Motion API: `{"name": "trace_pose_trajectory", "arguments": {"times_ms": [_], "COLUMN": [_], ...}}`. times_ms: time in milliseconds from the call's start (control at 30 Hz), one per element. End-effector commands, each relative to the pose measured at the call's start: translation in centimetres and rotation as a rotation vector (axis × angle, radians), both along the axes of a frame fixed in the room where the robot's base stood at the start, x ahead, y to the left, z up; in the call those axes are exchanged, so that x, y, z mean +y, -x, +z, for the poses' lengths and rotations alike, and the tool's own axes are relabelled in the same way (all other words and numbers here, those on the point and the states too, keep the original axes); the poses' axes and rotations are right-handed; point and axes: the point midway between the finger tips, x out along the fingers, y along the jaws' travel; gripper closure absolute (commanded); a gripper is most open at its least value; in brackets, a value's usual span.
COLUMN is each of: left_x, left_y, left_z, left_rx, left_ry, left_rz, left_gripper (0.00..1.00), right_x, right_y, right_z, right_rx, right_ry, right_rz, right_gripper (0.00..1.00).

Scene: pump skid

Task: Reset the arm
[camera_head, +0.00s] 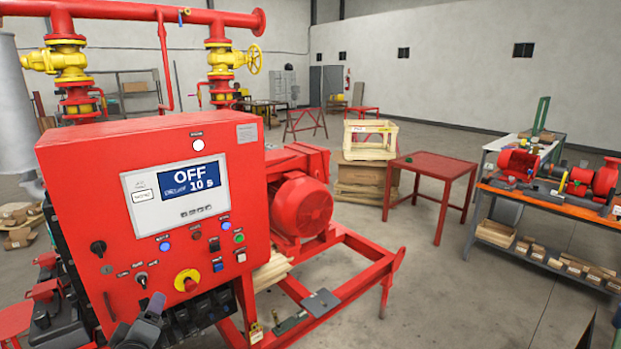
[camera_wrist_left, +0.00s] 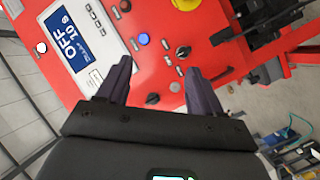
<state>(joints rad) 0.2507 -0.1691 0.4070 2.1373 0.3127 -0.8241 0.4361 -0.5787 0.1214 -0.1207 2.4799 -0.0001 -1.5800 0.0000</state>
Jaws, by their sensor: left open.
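My left gripper (camera_head: 150,308) is at the lower left of the head view, in front of the lower part of the red control panel (camera_head: 90,190). In the left wrist view its two dark fingers (camera_wrist_left: 158,74) are spread apart with nothing between them, pointing at the panel face. The panel's screen (camera_head: 188,180) reads OFF and 10 s. A yellow and red rotary switch (camera_head: 187,281) sits low on the panel. A lit blue button (camera_wrist_left: 144,39) shows beyond the fingers in the wrist view. I cannot tell whether the fingers touch the panel. My right gripper is not in view.
A red pump motor (camera_head: 302,205) stands behind the panel on a red skid frame (camera_head: 350,290). A red table (camera_head: 432,165) is farther back. A workbench (camera_head: 540,198) with red pumps stands at the right. The floor between skid and workbench is mostly clear.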

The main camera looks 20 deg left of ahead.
Motion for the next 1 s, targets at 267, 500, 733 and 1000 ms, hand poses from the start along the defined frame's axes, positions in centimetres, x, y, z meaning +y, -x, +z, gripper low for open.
{"name": "trace_pose_trajectory", "arguments": {"times_ms": [267, 500, 733, 1000], "left_x": [-13.8, -21.5, -25.7, -25.4], "left_y": [7.4, 17.9, 27.4, 26.5], "left_z": [-14.0, -21.9, -25.0, -16.5], "left_rx": [0.633, 1.008, 1.243, 1.225], "left_ry": [-0.328, -0.486, -0.572, -0.566], "left_rz": [-0.535, -0.925, -1.225, -1.201], "left_gripper": [0.34, 0.34, 0.34, 0.34], "right_x": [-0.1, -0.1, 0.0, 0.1], "right_y": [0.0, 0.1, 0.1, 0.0], "right_z": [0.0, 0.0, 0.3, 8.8], "right_rx": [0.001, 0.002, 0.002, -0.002], "right_ry": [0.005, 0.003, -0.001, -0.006], "right_rz": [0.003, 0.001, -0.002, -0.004], "right_gripper": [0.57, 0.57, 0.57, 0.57]}}
